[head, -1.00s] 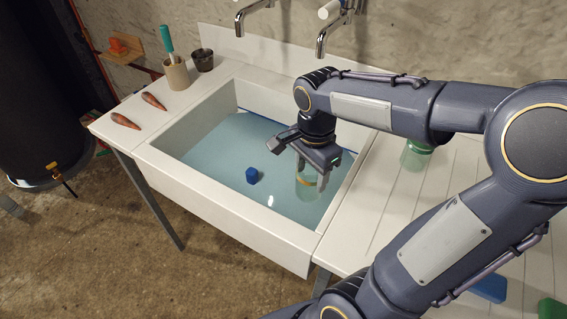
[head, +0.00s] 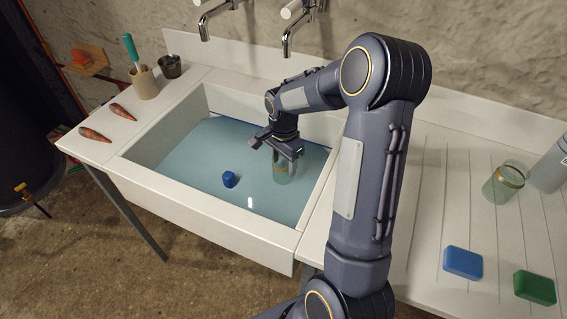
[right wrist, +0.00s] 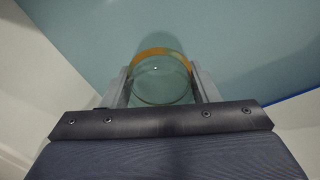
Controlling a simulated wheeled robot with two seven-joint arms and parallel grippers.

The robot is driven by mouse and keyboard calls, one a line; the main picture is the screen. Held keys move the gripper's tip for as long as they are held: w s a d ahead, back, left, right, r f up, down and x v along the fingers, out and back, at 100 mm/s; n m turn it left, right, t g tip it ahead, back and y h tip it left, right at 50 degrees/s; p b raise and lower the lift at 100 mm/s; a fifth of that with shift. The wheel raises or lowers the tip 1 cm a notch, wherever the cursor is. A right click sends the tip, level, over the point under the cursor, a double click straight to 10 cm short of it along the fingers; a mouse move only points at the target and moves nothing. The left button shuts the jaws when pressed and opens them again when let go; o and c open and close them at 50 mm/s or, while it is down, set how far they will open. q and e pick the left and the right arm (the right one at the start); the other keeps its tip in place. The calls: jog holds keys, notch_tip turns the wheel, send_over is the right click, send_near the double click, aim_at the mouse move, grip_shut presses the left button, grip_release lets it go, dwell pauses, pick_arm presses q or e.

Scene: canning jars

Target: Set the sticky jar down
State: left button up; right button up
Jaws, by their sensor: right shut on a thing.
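A clear greenish glass jar (head: 283,168) with an amber-brown band is held over the water in the white sink. My right gripper (head: 284,150) is shut on it from above, near the sink's right side. In the right wrist view the jar (right wrist: 160,88) sits between the two fingers of the gripper (right wrist: 163,90), with an orange-amber smear along its far edge. I cannot tell whether its lower end touches the water. A second glass jar (head: 505,182) with a brown band stands tilted-looking on the ribbed drainboard at right. My left gripper is not in view.
A blue sponge (head: 463,263), a green sponge (head: 535,288) and a grey bottle (head: 551,168) are on the drainboard (head: 440,200). Two taps (head: 287,42) overhang the sink's back.

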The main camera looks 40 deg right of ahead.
jog(key=shift+f, duration=0.55)
jog(key=shift+f, duration=0.15)
jog(key=o, duration=1.1)
